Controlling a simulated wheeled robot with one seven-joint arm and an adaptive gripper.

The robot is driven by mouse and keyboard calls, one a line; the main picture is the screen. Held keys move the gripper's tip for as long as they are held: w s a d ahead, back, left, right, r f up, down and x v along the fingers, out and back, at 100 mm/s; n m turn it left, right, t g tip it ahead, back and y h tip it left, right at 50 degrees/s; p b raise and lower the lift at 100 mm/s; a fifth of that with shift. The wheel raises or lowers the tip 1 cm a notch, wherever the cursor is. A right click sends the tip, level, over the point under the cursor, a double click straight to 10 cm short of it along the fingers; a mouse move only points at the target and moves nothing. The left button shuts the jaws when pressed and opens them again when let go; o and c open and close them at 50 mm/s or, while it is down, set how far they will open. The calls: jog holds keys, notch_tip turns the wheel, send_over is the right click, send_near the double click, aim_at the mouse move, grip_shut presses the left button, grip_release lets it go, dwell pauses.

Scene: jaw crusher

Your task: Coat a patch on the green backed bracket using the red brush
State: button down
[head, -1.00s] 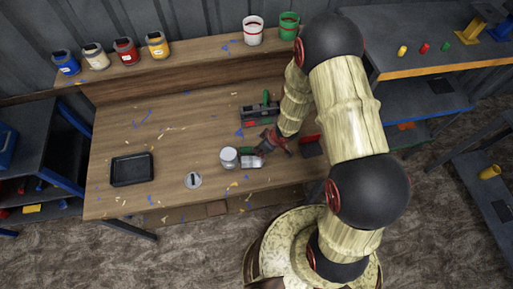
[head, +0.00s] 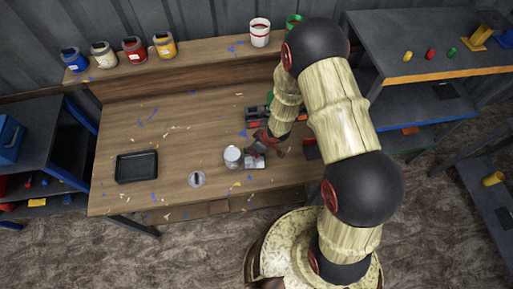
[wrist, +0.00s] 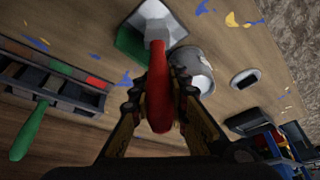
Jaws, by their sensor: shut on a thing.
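My gripper (wrist: 160,100) is shut on the red brush (wrist: 160,85), whose red handle stands between the fingers. The brush's pale ferrule points away from the wrist, over the grey metal of the bracket (wrist: 182,22). The bracket's green back (wrist: 130,46) shows beside it. I cannot tell whether the bristles touch the bracket; the tip is hard to make out. In the head view the bracket (head: 256,163) lies on the bench just below my gripper (head: 268,147). A pale open can (head: 232,157) stands close to its left; it also shows in the wrist view (wrist: 195,72).
A dark rack (wrist: 50,85) holding a green-handled brush (wrist: 30,130) lies behind the gripper. A black tray (head: 137,167) and a small round slotted piece (head: 197,179) lie on the bench (head: 180,130). Paint pots (head: 134,50) line the back shelf. The bench's middle left is mostly clear.

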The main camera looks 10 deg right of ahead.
jog(key=w+a, duration=0.1)
jog(key=a, duration=0.1)
jog(key=w+a+p, duration=0.1)
jog(key=a, duration=0.1)
jog(key=a+p, duration=0.1)
jog(key=a, duration=0.1)
jog(key=shift+w, duration=0.4)
jog(key=shift+s+d+p, duration=1.05)
jog(key=shift+d+p, duration=0.35)
jog(key=shift+d, duration=3.75)
jog(key=w+a, duration=0.1)
jog(key=a, duration=0.9)
jog(key=shift+a+f, duration=0.15)
jog(key=shift+a, duration=0.05)
